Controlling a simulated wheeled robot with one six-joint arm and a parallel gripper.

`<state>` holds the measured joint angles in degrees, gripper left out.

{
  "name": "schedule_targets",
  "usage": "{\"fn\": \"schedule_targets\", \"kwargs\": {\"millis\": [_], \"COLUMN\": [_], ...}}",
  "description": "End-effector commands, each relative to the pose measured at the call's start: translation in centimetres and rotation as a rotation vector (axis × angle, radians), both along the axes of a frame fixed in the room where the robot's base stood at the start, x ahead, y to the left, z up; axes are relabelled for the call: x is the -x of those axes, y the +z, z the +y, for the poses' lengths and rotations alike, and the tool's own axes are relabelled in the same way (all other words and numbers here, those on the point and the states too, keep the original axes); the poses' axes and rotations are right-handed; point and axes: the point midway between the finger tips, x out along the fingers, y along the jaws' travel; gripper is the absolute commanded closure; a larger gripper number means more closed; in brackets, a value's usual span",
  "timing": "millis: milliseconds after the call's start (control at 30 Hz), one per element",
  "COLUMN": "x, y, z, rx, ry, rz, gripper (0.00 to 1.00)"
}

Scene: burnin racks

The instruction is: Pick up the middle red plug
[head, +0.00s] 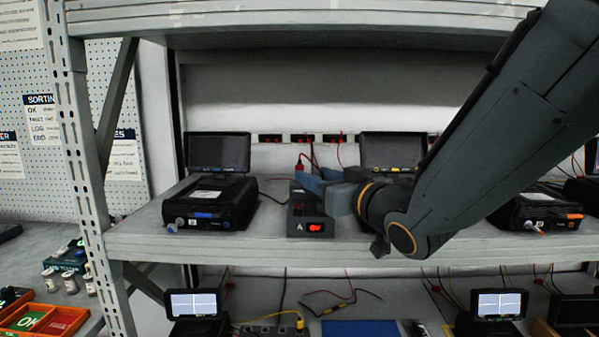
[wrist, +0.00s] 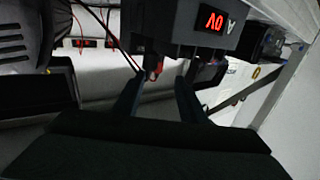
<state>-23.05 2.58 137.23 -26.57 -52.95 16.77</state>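A dark box (head: 297,226) marked A, with a red lit display, stands on the middle shelf; the box also shows upside down in the wrist view (wrist: 180,28). A red plug (head: 301,163) on a red lead shows just behind my gripper (head: 312,181). A red plug (wrist: 155,72) also shows in the wrist view, between the fingertips of my gripper (wrist: 160,80) and nearer the left finger. The fingers are apart and not closed on it. My gripper is over the box in the head view and hides part of its top. I cannot tell which red plug is the middle one.
A black device with a screen (head: 211,203) stands left of the box, and another (head: 537,207) stands at the right. Red-lit sockets (head: 303,138) with hanging leads line the back wall. A steel upright (head: 85,170) stands at the left, with a shelf above.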

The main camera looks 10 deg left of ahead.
Motion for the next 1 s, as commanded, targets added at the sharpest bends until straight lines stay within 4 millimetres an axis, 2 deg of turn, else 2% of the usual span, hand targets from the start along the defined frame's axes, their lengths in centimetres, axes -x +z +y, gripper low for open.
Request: {"fn": "schedule_targets", "kwargs": {"millis": [267,533,800,1000], "x": [-0.2,-1.7,-4.3,-5.1], "y": [0.0,0.2,0.5,0.4], "z": [1.6,3.7,5.9,6.4], "rx": [0.001,0.001,0.001,0.001], "ry": [0.016,0.024,0.021,0.019], "rz": [0.002,0.001,0.002,0.001], "gripper": [0.62,0.62,0.62,0.62]}}
